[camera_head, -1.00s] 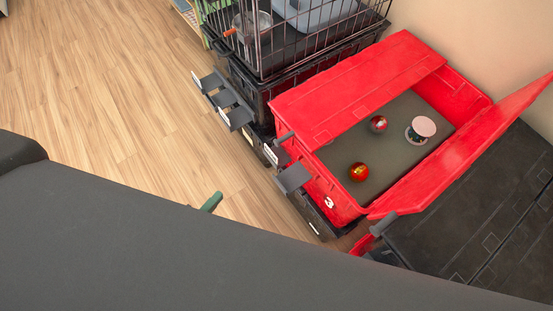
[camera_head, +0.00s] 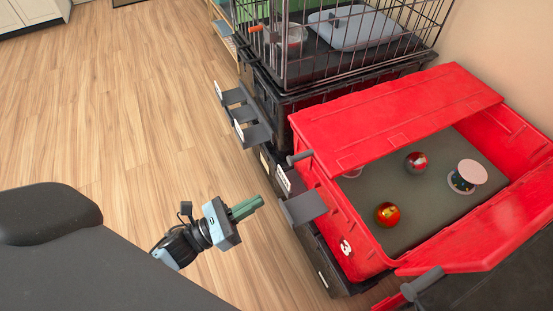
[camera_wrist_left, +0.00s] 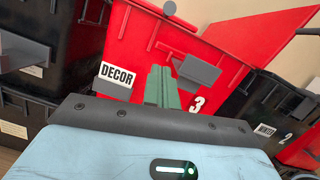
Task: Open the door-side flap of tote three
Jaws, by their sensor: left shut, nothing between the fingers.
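Tote three (camera_head: 345,225) is red with a white "3" on its front, and stands on a black tote at the right of the head view. One red flap (camera_head: 395,110) lies across its far end, with a grey peg handle (camera_head: 300,157) at its front corner. The other flap (camera_head: 480,240) stands swung up and out on the near side, with its own grey peg (camera_head: 422,283). My left gripper (camera_head: 246,208) is shut and empty, left of the tote's front and apart from it.
Inside the tote lie a grey-red ball (camera_head: 416,162), a red-yellow ball (camera_head: 387,214) and a pink-topped spool (camera_head: 467,176). A grey ledge (camera_head: 304,207) juts from the tote's front. A wire cage (camera_head: 340,50) on black totes stands beyond. The wooden floor at left is clear.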

